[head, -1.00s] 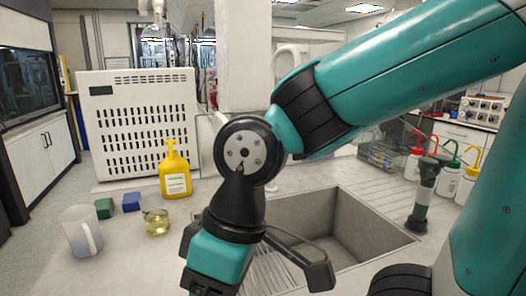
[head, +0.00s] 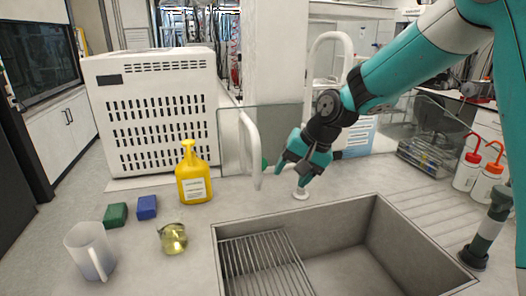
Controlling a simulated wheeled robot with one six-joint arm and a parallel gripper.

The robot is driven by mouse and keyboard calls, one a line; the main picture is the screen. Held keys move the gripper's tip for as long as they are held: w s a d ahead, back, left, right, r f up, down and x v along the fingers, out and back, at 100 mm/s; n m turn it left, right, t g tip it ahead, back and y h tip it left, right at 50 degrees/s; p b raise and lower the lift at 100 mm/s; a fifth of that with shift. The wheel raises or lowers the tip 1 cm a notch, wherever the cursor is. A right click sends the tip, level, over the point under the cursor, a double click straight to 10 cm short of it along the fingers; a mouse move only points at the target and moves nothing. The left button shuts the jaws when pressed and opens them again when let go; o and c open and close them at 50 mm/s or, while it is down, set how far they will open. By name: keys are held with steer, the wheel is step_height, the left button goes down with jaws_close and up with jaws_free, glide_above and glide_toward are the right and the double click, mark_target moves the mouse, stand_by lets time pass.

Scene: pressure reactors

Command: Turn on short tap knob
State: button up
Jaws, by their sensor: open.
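A short white tap (head: 251,150) with a curved spout stands behind the sink, left of my gripper. A taller white tap (head: 314,68) with an arched spout rises behind my arm, its lower part hidden. My gripper (head: 291,177) is open, pointing down at the back edge of the sink, just right of the short tap. A small round white piece (head: 300,194) sits on the counter just below the fingers; I cannot tell if they touch it. A bit of green (head: 265,163) shows between the short tap and my gripper; I cannot tell whether it is a knob.
The grey sink (head: 385,240) with a wire rack (head: 262,268) lies in front. A yellow bottle (head: 193,178), green sponge (head: 115,215), blue sponge (head: 147,207), glass beaker (head: 173,239) and jug (head: 90,252) stand left. A clear panel (head: 228,135) stands behind the taps.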

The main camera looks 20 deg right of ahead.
steer(key=w+d+f+m+t+p, duration=0.1)
steer(key=w+d+f+m+p, duration=0.15)
steer(key=w+d+m, duration=0.4)
steer(key=n+p, duration=0.2)
steer(key=p, duration=0.3)
glide_toward(263, 161)
steer(key=shift+m+h, duration=0.25)
steer(key=shift+h, duration=0.05)
steer(key=x, duration=0.5)
steer(key=shift+s+a+f, duration=0.1)
steer(key=shift+s+a, duration=0.2)
steer(key=x, duration=0.3)
steer(key=p+x, duration=0.1)
steer(key=x, duration=0.1)
steer(key=shift+w+a, duration=0.1)
steer(key=shift+w, duration=0.15)
steer(key=shift+w+a+f, duration=0.1)
steer(key=shift+f, duration=0.05)
steer(key=shift+c, duration=0.3)
steer(key=c, duration=0.6)
